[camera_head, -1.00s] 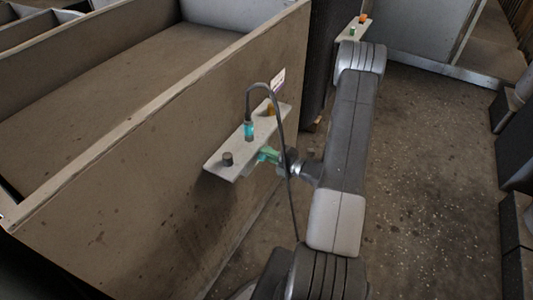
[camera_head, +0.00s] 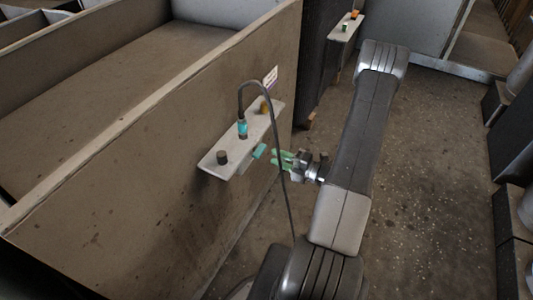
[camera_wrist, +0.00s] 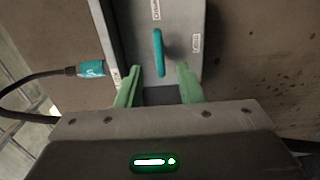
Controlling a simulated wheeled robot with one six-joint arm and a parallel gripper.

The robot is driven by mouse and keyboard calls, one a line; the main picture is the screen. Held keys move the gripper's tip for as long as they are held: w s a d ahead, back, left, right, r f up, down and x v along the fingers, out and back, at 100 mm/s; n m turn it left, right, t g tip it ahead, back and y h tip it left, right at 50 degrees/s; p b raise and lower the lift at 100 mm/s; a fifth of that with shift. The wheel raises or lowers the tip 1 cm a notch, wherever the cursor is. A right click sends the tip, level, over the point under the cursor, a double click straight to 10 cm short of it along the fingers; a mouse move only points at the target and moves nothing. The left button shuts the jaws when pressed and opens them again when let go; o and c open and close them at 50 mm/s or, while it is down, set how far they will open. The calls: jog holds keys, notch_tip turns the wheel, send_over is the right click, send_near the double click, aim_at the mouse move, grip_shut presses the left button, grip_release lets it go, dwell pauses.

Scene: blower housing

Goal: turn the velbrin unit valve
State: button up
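The valve handle (camera_head: 259,151) is a teal lever on the front of a grey unit (camera_head: 222,166) fixed to the brown panel wall. In the wrist view the handle (camera_wrist: 159,53) runs nearly up and down on the unit's grey face (camera_wrist: 183,20), its upper end toward the top label. The labels are too small to read surely. My gripper (camera_head: 279,158) has green fingers and stands a little right of the handle, apart from it.
A black cable with a teal plug (camera_head: 242,129) loops from the unit's top and hangs near my gripper; the plug also shows in the wrist view (camera_wrist: 91,69). A dark knob (camera_head: 222,157) and an orange one (camera_head: 265,106) stand on top. Open floor (camera_head: 415,190) lies right.

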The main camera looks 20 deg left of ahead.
aim_at(262, 150)
jog(key=d, duration=0.7)
jog(key=shift+s, duration=0.3)
jog(key=shift+a, duration=0.15)
jog(key=a, duration=0.9)
jog(key=w+a, duration=0.1)
jog(key=a, duration=0.3)
jog(key=shift+a, duration=0.35)
jog(key=shift+d, duration=0.15)
